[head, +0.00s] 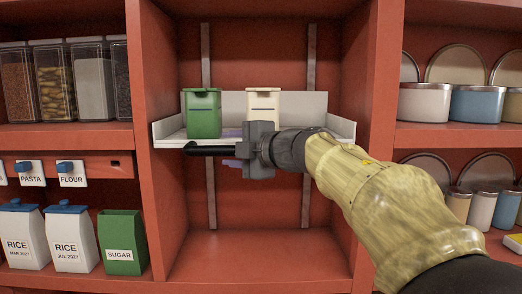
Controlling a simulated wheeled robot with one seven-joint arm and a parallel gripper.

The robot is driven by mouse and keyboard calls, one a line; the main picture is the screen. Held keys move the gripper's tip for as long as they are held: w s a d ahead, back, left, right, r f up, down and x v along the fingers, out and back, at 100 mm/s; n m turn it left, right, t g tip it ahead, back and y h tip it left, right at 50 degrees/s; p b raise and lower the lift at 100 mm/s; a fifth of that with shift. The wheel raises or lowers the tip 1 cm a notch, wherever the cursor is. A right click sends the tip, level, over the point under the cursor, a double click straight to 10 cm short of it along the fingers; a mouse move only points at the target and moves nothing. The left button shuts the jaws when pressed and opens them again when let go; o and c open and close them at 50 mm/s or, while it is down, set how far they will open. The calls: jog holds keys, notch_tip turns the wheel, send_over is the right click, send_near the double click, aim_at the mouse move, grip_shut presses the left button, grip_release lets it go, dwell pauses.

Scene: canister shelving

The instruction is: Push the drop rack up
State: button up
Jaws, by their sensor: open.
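The drop rack (168,136) is a white tray with a low back and side walls, in the middle bay of the red shelving. It sits level, about halfway up the bay, in front of two grey vertical rails (206,60). A green canister (202,114) and a cream canister (263,105) stand on it. My gripper (205,150) is open in front of the rack, at the height of its front edge. A dark finger points left just below the green canister. My gripper hides part of the rack's front and the cream canister's lower part; whether it touches the rack I cannot tell.
Red uprights bound the bay on both sides, and its floor (250,255) is bare below the rack. Clear food containers (53,80) and rice and sugar canisters (122,240) fill the left shelves. Round tins (425,102) stand on the right shelves.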

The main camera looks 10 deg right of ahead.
jog(key=b+v, duration=0.6)
jog(key=v, duration=1.1)
jog(key=shift+s, duration=0.1)
jog(key=w+d+f+m+t+h+b, duration=0.25)
jog(key=w+f+m, duration=0.4)
jog(key=f, duration=0.35)
jog(key=w+d+f+m+t+h+b, duration=0.1)
jog(key=w+f+m+t+h+b, duration=0.25)
jog(key=f+m, duration=0.5)
notch_tip(320, 180, down, 21)
jog(key=d+m+g+h+b, duration=0.1)
jog(key=m+g+h+b, duration=0.1)
jog(key=m+g+h, duration=0.3)
jog(key=s+a+f+m+g+b, duration=0.1)
jog(key=s+a+f+m+g, duration=0.1)
jog(key=s+f+g, duration=0.3)
jog(key=s+a+f+m+g+y+b, duration=0.1)
jog(key=s+f+g, duration=0.5)
jog(key=s+f, duration=0.8)
notch_tip(320, 180, down, 6)
jog(key=shift+s+a+m+b, duration=0.3)
jog(key=shift+a+m+b, duration=0.15)
jog(key=shift+a, duration=0.4)
